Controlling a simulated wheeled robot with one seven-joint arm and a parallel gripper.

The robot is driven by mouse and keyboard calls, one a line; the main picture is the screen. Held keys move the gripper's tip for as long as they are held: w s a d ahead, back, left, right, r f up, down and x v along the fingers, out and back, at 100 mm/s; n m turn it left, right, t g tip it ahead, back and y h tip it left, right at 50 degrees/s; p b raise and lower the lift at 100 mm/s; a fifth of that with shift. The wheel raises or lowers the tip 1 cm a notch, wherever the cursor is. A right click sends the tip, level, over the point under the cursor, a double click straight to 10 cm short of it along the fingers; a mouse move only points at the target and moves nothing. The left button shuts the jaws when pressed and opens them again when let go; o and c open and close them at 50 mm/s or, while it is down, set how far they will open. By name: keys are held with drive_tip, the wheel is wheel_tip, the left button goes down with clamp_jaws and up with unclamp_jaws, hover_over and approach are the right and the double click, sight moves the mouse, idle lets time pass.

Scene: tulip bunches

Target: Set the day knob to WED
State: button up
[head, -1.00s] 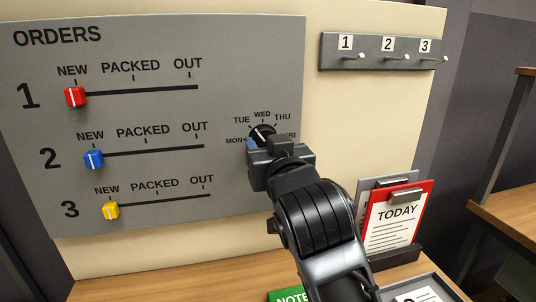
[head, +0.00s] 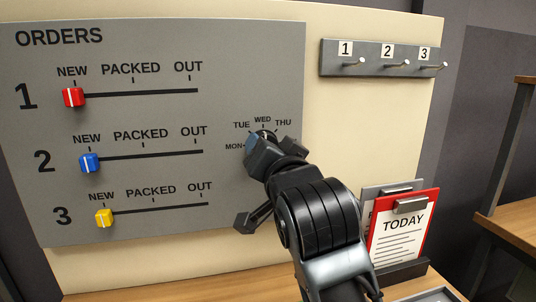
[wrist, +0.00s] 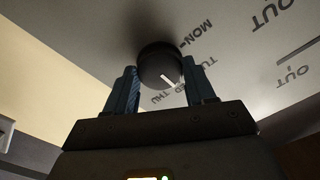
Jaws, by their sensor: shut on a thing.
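The day knob (head: 268,134) is a round black dial with a white pointer line, low on the right of the grey board. In the wrist view the knob (wrist: 154,58) sits between the two blue-padded fingers of my gripper (wrist: 164,84), which is shut on it. The white line there points toward the WED label, which is partly hidden by a finger. In the head view my gripper (head: 268,143) covers most of the knob and the FRI label. MON, TUE, WED and THU show around it.
The ORDERS board has red (head: 74,97), blue (head: 90,163) and yellow (head: 104,218) sliders, all at NEW. A numbered hook rail (head: 383,58) is at the upper right. A red TODAY clipboard (head: 403,228) stands below right, near my arm.

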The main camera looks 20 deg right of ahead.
idle(0.4)
drive_tip(key=o, duration=1)
drive_tip(key=shift+o, duration=0.2)
drive_tip(key=s+a+b, duration=0.1)
drive_tip(key=s, duration=0.6)
drive_tip(key=shift+s+a, duration=0.25)
drive_tip(key=shift+s, duration=0.1)
drive_tip(key=s+f+n+y, duration=0.2)
drive_tip(key=s+f+n, duration=0.25)
drive_tip(key=f, duration=0.75)
drive_tip(key=s+f+n, duration=0.1)
drive_tip(key=s+f, duration=0.3)
drive_tip(key=s, duration=0.2)
drive_tip(key=s+d+f+n+g+y, duration=0.1)
drive_tip(key=s+f, duration=0.3)
drive_tip(key=s, duration=0.3)
drive_tip(key=s+f+n+g+y, duration=0.1)
drive_tip(key=s+f+n, duration=0.1)
drive_tip(key=s+f, duration=0.3)
drive_tip(key=shift+s+d, duration=0.2)
drive_tip(key=shift+s, duration=0.9)
drive_tip(key=f+v, duration=0.2)
drive_tip(key=v, duration=1)
drive_tip(key=shift+s+f+g+h, duration=0.3)
drive_tip(key=shift+s+g, duration=0.1)
drive_tip(key=shift+s, duration=0.3)
